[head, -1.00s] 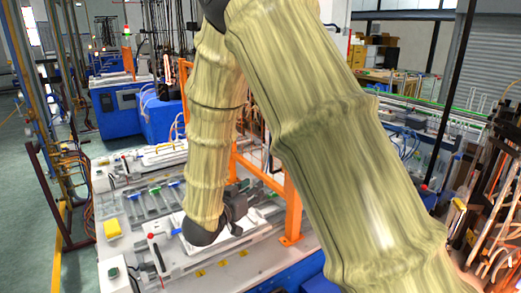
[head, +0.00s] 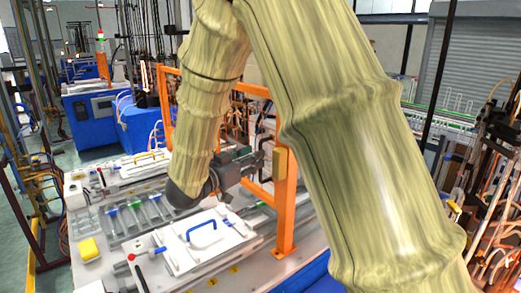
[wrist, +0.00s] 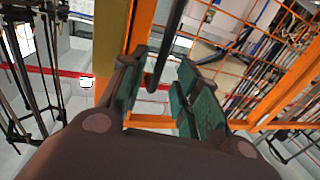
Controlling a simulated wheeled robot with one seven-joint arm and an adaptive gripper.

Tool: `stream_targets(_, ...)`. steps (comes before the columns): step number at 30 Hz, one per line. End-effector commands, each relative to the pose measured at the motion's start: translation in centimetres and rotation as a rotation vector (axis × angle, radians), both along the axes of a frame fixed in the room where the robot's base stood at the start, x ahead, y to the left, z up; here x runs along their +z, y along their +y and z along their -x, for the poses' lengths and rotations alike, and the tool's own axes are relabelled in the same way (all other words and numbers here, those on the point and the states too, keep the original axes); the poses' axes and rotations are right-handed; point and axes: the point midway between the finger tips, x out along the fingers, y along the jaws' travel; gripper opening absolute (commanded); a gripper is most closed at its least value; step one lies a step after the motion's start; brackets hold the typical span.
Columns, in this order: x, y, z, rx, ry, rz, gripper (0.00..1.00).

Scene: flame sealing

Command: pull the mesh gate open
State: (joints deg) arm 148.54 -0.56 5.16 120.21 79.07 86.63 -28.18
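The mesh gate has an orange frame, and its post (head: 286,205) stands at the right end of the white-topped bench in the head view. In the wrist view the orange frame and wire mesh (wrist: 232,72) fill the upper right. A dark upright bar (wrist: 172,45), seemingly the gate's handle, comes down between my fingers. My gripper (wrist: 160,92) is open, with green-padded fingers on either side of the bar and visible gaps. I cannot tell whether a pad touches it. In the head view my gripper (head: 254,163) is beside the post; my arm hides much of the gate.
A white fixture plate with a blue handle (head: 201,231) lies on the bench below my gripper. A blue machine (head: 95,115) stands behind. Cables and hoses crowd the right side.

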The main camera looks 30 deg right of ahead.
Motion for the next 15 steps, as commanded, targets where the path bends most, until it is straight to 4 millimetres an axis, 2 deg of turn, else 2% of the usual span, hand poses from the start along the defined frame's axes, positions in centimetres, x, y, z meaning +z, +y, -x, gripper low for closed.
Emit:
stream_targets(3,0.2,-1.8,-0.4,-0.002,0.002,-0.002,0.32)
stream_targets(7,0.1,-3.1,-0.8,-0.003,0.000,-0.001,0.32)
stream_targets(15,0.0,-4.2,-1.0,-0.003,-0.001,0.000,0.32)
